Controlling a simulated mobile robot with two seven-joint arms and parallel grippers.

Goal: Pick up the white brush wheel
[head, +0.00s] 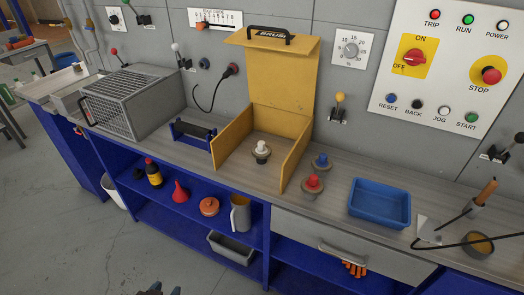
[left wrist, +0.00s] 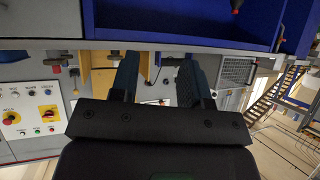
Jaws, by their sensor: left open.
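The white brush wheel (head: 261,151) stands upright, white knob on top, on the bench inside the open yellow box in the head view. A red-knobbed brush wheel (head: 313,186) and a blue-knobbed one (head: 321,163) stand just right of the box. My left gripper (head: 160,291) shows only as dark tips at the bottom edge, well below and in front of the bench. In the left wrist view, my left gripper (left wrist: 157,78) has its fingers apart with nothing held between them. I cannot make out the white brush wheel there. My right gripper is not visible.
The yellow box (head: 283,75) has its lid raised and low side walls around the wheel. A grey cage (head: 130,100) and a blue roller stand (head: 193,133) are left of it. A blue tray (head: 380,204) is to the right. Blue shelving lies under the bench.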

